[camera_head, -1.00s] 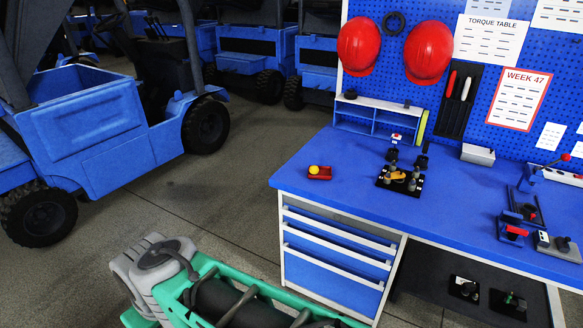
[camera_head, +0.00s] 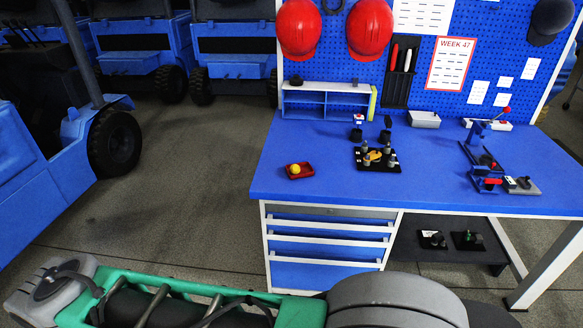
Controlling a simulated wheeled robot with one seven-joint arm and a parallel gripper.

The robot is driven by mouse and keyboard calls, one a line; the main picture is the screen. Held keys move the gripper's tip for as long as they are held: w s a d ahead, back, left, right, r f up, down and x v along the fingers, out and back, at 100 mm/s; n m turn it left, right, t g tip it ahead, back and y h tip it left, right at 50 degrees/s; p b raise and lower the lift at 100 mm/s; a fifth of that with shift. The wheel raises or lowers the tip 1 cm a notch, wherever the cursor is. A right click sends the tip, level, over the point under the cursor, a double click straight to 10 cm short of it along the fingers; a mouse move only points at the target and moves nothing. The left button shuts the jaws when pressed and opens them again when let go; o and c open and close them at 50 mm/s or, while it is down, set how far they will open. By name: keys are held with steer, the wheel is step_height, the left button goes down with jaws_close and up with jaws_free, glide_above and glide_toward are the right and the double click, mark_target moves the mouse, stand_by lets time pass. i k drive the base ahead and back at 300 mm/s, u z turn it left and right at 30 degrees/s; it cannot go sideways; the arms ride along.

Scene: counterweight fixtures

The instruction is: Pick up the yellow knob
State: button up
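The yellow knob (camera_head: 295,168) is a small round ball. It sits in a shallow red tray (camera_head: 300,175) near the left end of the blue workbench top. My green and grey arm (camera_head: 190,300) crosses the bottom of the view, well in front of and below the bench top. My gripper cannot be made out in this view, so its fingers and anything in them are not shown. Nothing touches the knob apart from the tray.
The blue bench top (camera_head: 333,181) is clear around the tray. A black fixture plate (camera_head: 378,167) with several small parts stands to its right. A blue shelf (camera_head: 327,102) stands behind. Clamps (camera_head: 487,160) are further right. A blue vehicle (camera_head: 60,160) stands left on open floor.

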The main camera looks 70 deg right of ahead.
mark_target(294, 169)
steer(key=z, duration=0.65)
steer(key=i, duration=0.8)
steer(key=z, duration=1.2)
steer(key=i, duration=0.3)
steer(key=z, duration=0.25)
